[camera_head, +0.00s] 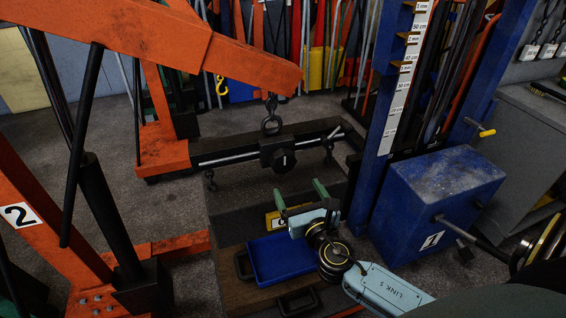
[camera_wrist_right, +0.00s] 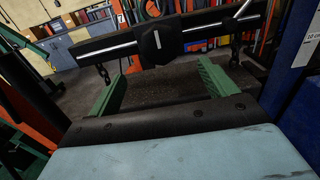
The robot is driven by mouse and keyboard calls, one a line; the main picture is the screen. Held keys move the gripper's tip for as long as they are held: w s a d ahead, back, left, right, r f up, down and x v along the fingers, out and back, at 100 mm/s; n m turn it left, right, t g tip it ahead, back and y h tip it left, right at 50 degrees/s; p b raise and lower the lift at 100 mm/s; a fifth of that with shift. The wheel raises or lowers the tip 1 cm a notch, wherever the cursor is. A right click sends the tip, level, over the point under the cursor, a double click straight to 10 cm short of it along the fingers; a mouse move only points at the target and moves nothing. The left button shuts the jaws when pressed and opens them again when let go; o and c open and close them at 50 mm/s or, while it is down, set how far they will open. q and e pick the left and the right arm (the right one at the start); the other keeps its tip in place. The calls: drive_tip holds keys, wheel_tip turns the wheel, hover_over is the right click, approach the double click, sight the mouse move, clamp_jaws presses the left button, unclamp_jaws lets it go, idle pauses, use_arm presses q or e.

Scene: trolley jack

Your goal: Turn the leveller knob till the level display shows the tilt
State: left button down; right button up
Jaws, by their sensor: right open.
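The leveller is a dark bar (camera_head: 225,155) with a silver rod along it, hanging by a chain from the orange crane arm. Its black knob (camera_head: 283,161), with a short white mark, sits at the middle of the bar. The knob also shows in the right wrist view (camera_wrist_right: 157,45), beyond the fingertips. My right gripper (camera_head: 301,192) is open and empty, its two green fingers apart, below and short of the knob. They also frame the lower view in the right wrist picture (camera_wrist_right: 160,75). No level display can be made out for certain. My left gripper is not in view.
The orange crane (camera_head: 150,35) fills the left. A blue post with a height scale (camera_head: 402,80) and a blue box (camera_head: 440,200) stand on the right. A blue tray (camera_head: 282,258) and a partly hidden yellow plate (camera_head: 273,222) lie below my right gripper. Tools hang behind.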

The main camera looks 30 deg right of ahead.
sight(285, 167)
drive_tip(key=b+x, duration=0.1)
drive_tip(key=x, duration=1.1)
drive_tip(key=shift+w, duration=0.1)
drive_tip(key=shift+c, duration=0.3)
drive_tip(key=c, duration=0.9)
